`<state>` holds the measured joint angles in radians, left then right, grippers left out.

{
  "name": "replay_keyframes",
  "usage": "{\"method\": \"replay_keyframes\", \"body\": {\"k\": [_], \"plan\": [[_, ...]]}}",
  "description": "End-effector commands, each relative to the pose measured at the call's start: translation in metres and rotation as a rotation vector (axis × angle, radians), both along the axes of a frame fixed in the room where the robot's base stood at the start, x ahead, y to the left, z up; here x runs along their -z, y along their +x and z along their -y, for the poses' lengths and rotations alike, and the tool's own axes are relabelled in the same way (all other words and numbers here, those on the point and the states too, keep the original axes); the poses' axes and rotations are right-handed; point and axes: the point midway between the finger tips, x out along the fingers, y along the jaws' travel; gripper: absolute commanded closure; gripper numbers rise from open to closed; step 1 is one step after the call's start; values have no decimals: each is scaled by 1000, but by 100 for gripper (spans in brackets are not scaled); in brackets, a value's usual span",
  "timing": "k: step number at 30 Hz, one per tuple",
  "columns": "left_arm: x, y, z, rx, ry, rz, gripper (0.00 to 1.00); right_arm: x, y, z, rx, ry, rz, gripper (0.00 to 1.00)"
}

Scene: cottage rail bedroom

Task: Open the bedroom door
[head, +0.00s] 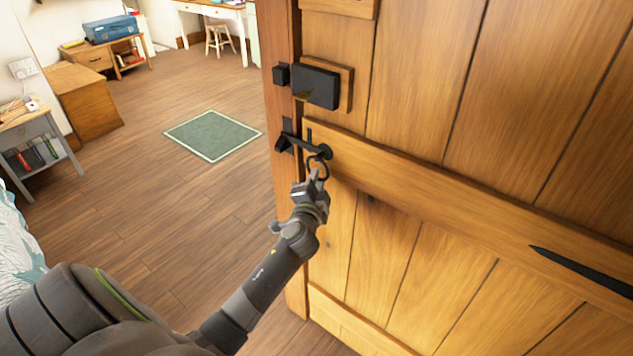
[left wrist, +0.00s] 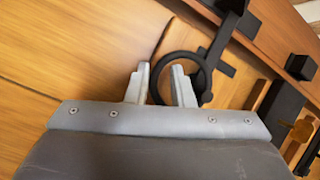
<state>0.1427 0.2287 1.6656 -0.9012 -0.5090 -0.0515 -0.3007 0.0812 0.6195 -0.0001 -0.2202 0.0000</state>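The wooden plank door (head: 410,170) fills the right of the head view. A black ring handle (head: 318,166) hangs on it below a black latch bar (head: 303,141), which reaches left to a catch on the wooden post. My left gripper (head: 311,186) is at the ring. In the left wrist view, the fingers (left wrist: 161,85) stand apart with a gap between them. The left rim of the ring (left wrist: 208,78) shows in that gap, and the right finger overlaps the ring's opening. I cannot tell whether either finger touches it. My right gripper is out of view.
A black lock box (head: 316,87) sits on the door above the latch, and a dark pointed hinge strap (head: 580,272) lies at right. A green rug (head: 213,135) lies on open wooden floor. A nightstand (head: 35,140) and a bed (head: 15,245) are at left.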

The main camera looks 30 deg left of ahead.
Motion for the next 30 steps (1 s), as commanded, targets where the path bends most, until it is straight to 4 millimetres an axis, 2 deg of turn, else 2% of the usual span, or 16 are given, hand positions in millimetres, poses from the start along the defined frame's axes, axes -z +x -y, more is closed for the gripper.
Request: {"method": "replay_keyframes", "body": {"k": [1,4,5,14,30], "plan": [[0,0,0,0,0,0,86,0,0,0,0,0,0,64],[0,0,0,0,0,-1,99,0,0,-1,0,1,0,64],[1,0,0,0,-1,-1,100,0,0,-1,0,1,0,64],[1,0,0,0,-1,-1,100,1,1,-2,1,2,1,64],[4,0,-6,-3,78,5,100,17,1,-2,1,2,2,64]]}}
